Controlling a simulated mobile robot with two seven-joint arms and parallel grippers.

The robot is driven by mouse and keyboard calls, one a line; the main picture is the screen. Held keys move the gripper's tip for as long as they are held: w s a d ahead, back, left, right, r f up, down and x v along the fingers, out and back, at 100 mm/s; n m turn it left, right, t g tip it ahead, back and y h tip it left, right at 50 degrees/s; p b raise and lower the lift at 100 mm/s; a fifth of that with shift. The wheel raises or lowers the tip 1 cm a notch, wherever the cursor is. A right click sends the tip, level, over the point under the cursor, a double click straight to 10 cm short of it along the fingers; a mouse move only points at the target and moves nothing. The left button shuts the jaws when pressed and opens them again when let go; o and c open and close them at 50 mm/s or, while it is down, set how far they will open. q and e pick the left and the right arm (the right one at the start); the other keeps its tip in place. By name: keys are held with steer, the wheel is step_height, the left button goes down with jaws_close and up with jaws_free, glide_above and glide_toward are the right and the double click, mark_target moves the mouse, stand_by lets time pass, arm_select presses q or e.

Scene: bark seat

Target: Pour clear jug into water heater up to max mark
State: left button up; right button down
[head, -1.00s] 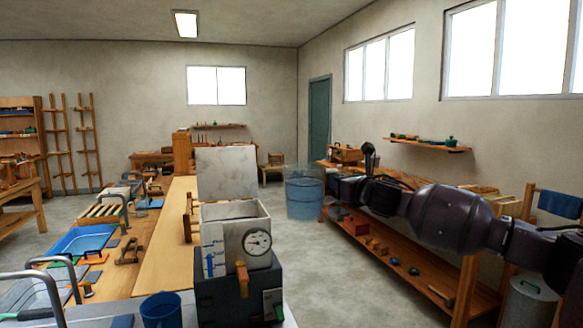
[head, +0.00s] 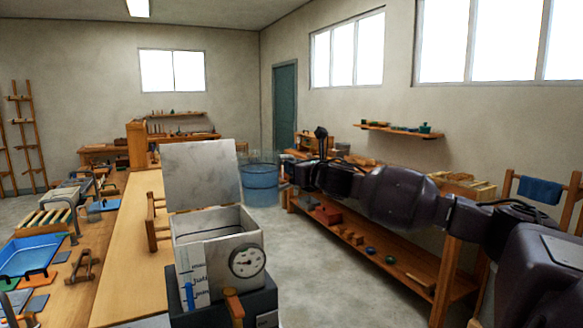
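The clear jug (head: 261,184) holds blue water and appears upright in the head view, in front of the far end of the right-hand bench. My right gripper (head: 284,172) is at the jug's right side and appears shut on it; the fingers are too small to see clearly. The water heater (head: 216,262) is a white, open-topped box on a dark base, with a round gauge and a raised lid (head: 203,175). A label with a blue arrow (head: 190,292) is on its front; the water level inside is hidden. My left gripper is out of view.
A wooden counter (head: 125,250) runs along the left with a blue tray (head: 32,254) and tools. A low wooden bench (head: 400,265) stands along the right wall. Grey floor (head: 320,275) lies clear between the heater and the bench.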

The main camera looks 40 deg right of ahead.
mark_target(286, 157)
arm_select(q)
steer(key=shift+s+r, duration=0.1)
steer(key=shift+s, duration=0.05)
arm_select(e)
steer(key=shift+a+r, duration=0.15)
steer(key=shift+r, duration=0.15)
arm_select(q)
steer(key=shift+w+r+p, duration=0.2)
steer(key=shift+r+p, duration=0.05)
steer(key=shift+p, duration=0.05)
arm_select(e)
steer(key=shift+w+a+n, duration=0.1)
steer(key=shift+a+n, duration=0.15)
steer(key=shift+n, duration=0.05)
arm_select(q)
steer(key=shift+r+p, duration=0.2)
steer(key=shift+p, duration=0.1)
arm_select(e)
steer(key=shift+w+a+r+n, duration=0.15)
steer(key=shift+a+r+n, duration=0.1)
steer(key=shift+a+n, duration=0.1)
arm_select(q)
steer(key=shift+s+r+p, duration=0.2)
steer(key=shift+p, duration=0.25)
arm_select(e)
steer(key=shift+w+a+r+n, duration=0.1)
steer(key=shift+a+r+n, duration=0.1)
steer(key=shift+a+n, duration=0.25)
